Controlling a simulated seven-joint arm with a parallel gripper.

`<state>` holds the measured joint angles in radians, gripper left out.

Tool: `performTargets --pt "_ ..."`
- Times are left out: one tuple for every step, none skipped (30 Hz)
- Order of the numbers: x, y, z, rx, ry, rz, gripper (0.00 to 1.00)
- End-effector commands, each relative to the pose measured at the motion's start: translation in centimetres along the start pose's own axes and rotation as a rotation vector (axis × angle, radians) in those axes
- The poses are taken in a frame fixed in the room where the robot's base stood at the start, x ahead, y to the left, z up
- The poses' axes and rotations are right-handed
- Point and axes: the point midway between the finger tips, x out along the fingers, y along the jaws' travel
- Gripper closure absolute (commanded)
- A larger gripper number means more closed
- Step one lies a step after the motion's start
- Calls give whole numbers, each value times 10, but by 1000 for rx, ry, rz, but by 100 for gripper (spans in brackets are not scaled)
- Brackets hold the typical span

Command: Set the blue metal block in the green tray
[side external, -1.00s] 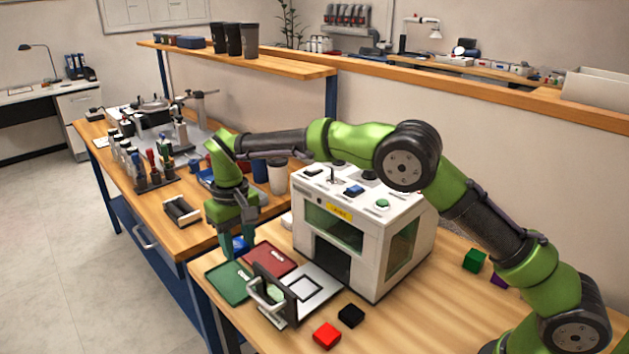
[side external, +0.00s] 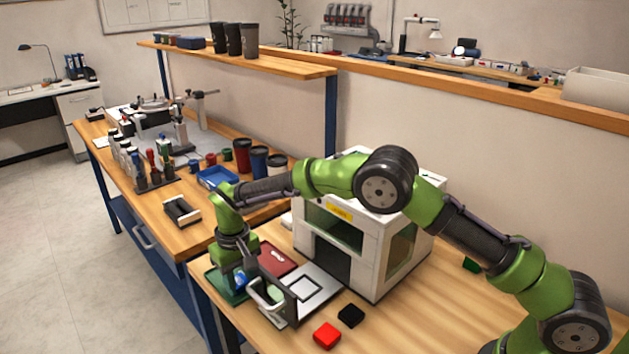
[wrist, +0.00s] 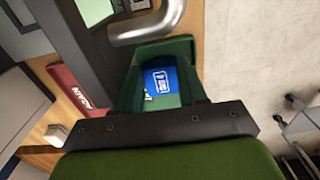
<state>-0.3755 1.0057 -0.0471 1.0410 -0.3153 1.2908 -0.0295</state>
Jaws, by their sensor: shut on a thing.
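The green tray (side external: 214,284) lies at the front left of the bench, to the left of a red tray. My gripper (side external: 237,278) is low over the green tray and shut on the blue metal block (side external: 241,282). In the wrist view the blue block (wrist: 160,80) shows a white mark and sits between my two fingers, with green around it. In the side view the block is partly hidden by my gripper and by a handle in front. I cannot tell whether its underside touches the tray floor.
The red tray (side external: 276,261) lies just right of my gripper. A dark door with a metal handle (side external: 266,297) stands close in front. The white laser marker (side external: 390,240) is to the right. Red (side external: 327,336) and black (side external: 351,315) blocks lie on the bench.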

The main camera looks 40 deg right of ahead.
Motion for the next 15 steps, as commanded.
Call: performTargets --pt "-1 0 0 0 1 0 90" --pt "-1 0 0 0 1 0 90" --pt "0 0 0 0 0 0 90" --pt "0 0 0 0 0 0 90" --pt "1 0 0 0 0 0 90" --pt "2 0 0 0 0 0 90" --pt "3 0 0 -1 0 0 57" --pt "3 0 0 -1 0 0 52" --pt "3 0 0 0 0 0 48" --pt "3 0 0 -1 0 0 48" --pt "3 0 0 -1 0 0 48" --pt "2 0 0 -1 0 0 48" --pt "2 0 0 -1 0 0 48" --pt "2 0 0 -1 0 0 48" --pt "2 0 0 -1 0 0 48"
